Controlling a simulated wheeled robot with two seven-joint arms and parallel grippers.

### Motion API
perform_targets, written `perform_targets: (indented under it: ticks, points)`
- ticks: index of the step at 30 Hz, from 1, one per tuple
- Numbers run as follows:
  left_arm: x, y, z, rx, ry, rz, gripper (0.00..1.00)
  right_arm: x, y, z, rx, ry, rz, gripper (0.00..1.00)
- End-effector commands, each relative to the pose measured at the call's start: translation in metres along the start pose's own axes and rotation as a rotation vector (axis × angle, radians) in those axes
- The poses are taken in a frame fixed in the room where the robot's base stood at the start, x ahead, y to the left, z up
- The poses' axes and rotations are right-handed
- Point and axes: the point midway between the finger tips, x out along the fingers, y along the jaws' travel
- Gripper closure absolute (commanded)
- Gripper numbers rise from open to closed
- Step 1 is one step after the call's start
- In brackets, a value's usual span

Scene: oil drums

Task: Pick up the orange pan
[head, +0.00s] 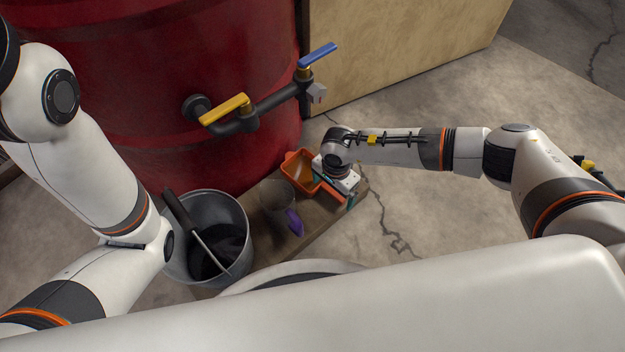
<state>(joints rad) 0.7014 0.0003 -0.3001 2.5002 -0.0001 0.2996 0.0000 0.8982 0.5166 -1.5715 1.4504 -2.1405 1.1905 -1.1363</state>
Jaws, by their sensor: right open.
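The orange pan (296,164) sits on a low wooden bench (262,252) in front of the red drum. My right gripper (346,198) is over the bench at the pan's right side, pointing down. It is open, and its wrist hides part of the pan's right edge. I cannot tell whether the fingers touch the pan. My left arm comes in from the left, and its gripper is not visible.
A clear funnel-like cup (274,196) and a purple object (294,222) are close to the pan. A metal bucket (243,255) with dark contents and a black-handled tool stands to the left. The red drum (150,90) carries pipes with a yellow-handled valve (225,109) and a blue-handled valve (318,55). A wooden panel (390,45) stands behind. The concrete floor at right is clear.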

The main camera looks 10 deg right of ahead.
Motion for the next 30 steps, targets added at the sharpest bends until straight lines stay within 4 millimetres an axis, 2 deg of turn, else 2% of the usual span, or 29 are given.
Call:
perform_targets:
  ticks: [4,5,15,16,30]
  points:
    - [0.001,0.0002,-0.0002,0.0,0.0,0.0,0.62,-0.0012,0.0001,-0.0001,0.0,0.0,0.0,0.03]
    - [0.0011,0.0002,-0.0002,0.0,0.0,0.0,0.62,-0.0012,0.0001,-0.0001,0.0,0.0,0.0,0.06]
    - [0.001,0.0,0.0,0.0,-0.001,0.0,0.62,-0.0013,0.0001,-0.0001,0.0,0.0,0.0,0.62]
    - [0.0011,0.0,0.0,0.0,-0.001,0.0,0.62,-0.0018,0.0007,-0.0001,0.0,0.0,0.001,0.65]
    - [0.0079,0.0014,-0.0026,-0.001,-0.001,0.0,0.62,-0.0069,-0.001,0.0001,0.0,0.0,0.001,0.65]
